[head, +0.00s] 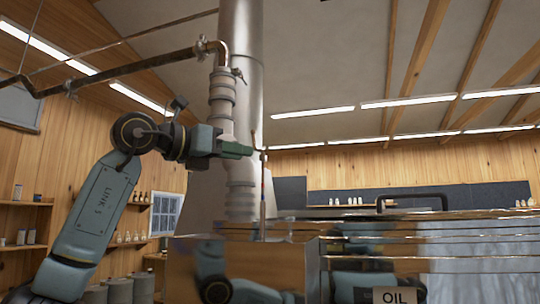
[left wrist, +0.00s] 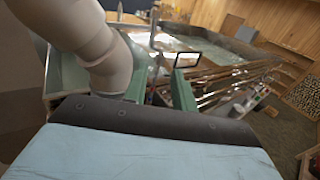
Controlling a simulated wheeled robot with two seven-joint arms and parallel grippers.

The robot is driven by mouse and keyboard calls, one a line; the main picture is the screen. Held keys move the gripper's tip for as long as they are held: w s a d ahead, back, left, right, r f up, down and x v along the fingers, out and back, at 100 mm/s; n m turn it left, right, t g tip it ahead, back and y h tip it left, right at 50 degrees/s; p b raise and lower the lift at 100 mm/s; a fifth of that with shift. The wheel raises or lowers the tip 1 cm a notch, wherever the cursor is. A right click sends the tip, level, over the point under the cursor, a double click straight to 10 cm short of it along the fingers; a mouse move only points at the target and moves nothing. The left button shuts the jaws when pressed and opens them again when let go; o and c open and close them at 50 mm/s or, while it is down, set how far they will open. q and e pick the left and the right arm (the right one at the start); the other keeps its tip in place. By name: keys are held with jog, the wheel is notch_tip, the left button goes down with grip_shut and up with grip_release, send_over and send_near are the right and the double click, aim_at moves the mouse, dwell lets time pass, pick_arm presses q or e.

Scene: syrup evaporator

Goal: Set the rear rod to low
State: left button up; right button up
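Whether the fingers touch the rod cannot be told. My right gripper is not in view.
The shiny evaporator pan (head: 420,230) fills the lower right, with a dark handle (head: 412,197) on top. An OIL label (head: 394,296) is at the bottom. A jointed grey pipe (head: 222,100) stands close behind my left gripper. Copper piping (head: 140,68) runs above.

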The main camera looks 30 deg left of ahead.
pick_arm(q)
jog(key=p+x, duration=0.2)
jog(key=x, duration=0.7)
grip_shut()
jog(key=shift+f, duration=0.1)
